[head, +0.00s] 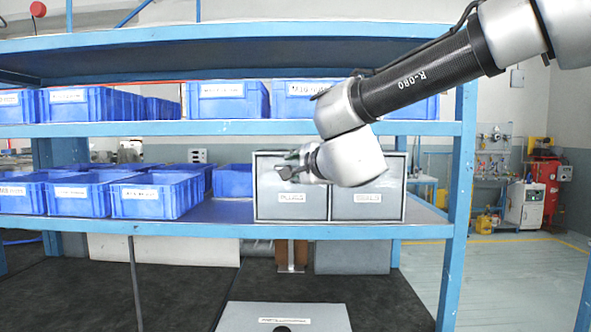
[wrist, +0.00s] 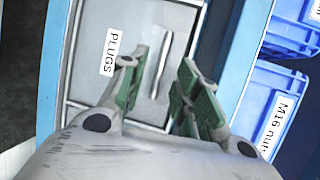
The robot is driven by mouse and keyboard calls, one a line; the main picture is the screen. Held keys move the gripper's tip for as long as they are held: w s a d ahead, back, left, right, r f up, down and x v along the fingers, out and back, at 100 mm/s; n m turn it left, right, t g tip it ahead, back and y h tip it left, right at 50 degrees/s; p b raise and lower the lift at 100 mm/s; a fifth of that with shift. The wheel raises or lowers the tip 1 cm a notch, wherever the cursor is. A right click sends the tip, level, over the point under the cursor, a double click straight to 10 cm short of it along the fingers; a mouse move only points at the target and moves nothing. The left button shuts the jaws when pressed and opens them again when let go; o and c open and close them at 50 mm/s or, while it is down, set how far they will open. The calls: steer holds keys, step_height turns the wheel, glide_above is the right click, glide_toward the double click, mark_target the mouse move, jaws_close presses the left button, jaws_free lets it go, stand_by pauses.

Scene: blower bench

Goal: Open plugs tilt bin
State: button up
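The plugs tilt bin (head: 265,203) is the left one of two grey bins side by side on the lower shelf. Its front stands upright and looks closed. In the wrist view its PLUGS label (wrist: 109,52) and a slim pale handle (wrist: 162,65) show on the front. My gripper (head: 286,171) is in front of the upper part of this bin and hides the handle in the head view. In the wrist view my gripper (wrist: 160,72) is open, with green-padded fingers on either side of the handle. I cannot tell whether they touch it.
The right grey bin (head: 368,211) adjoins it, partly behind my wrist. Blue bins (head: 158,196) stand to the left, and more blue bins (head: 227,103) on the shelf above. A blue shelf edge (head: 225,129) runs just above the grey bins. A grey box (head: 283,318) is below.

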mark_target(292, 186)
steer(key=x, duration=0.2)
steer(key=shift+w+a+f, duration=0.1)
steer(key=shift+w+a, duration=0.1)
steer(key=shift+w, duration=0.1)
jaws_close()
